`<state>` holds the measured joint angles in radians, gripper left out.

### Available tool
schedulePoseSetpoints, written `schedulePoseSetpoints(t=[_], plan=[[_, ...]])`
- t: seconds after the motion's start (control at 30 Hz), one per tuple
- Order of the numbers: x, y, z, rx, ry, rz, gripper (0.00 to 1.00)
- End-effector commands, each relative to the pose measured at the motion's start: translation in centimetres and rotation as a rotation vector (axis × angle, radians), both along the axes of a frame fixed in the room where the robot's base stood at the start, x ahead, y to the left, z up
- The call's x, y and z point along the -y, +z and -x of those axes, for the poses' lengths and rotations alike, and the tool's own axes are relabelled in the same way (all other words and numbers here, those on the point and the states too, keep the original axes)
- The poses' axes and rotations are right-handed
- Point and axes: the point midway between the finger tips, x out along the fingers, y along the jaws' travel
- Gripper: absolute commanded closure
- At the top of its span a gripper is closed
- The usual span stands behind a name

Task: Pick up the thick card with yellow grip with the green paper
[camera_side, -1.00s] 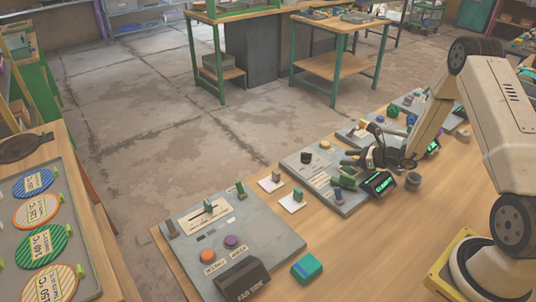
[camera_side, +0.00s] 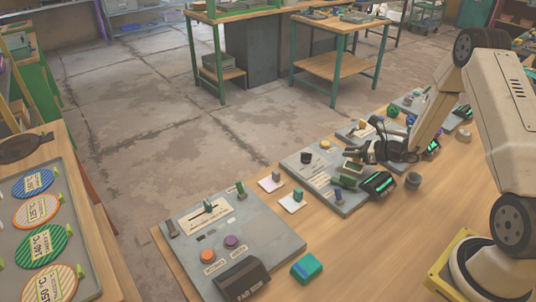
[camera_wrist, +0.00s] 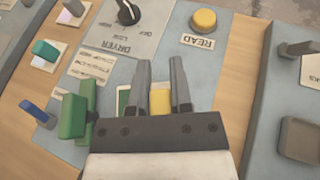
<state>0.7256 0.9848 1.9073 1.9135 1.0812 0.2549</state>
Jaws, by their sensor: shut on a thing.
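My gripper (camera_side: 360,155) is low over the grey dryer panel in the side view, small and partly hidden by my own wrist. In the wrist view my gripper (camera_wrist: 162,65) has its two dark fingers on either side of a yellow grip (camera_wrist: 160,100), closed on it. The grip's lower part, and any card below it, are hidden behind the gripper body. A pale piece with a green edge (camera_wrist: 123,101) shows just left of the fingers. I cannot tell whether it is the green paper.
Green blocks (camera_wrist: 75,112) stand close left of my gripper. A black knob (camera_wrist: 128,12) and a yellow READ button (camera_wrist: 204,20) lie beyond it. Wooden bench is bare at the front (camera_side: 360,250).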

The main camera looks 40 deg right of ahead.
Motion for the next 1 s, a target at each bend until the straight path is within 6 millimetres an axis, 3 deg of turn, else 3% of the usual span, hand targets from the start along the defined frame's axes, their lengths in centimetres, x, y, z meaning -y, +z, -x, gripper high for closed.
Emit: schedulePoseSetpoints(t=[0.53, 1.0], plan=[[-1.7, 6.8, 4.7, 0.002, -0.002, 0.002, 1.0], [-4.1, 10.0, 11.6, 0.001, -0.004, 0.001, 1.0]])
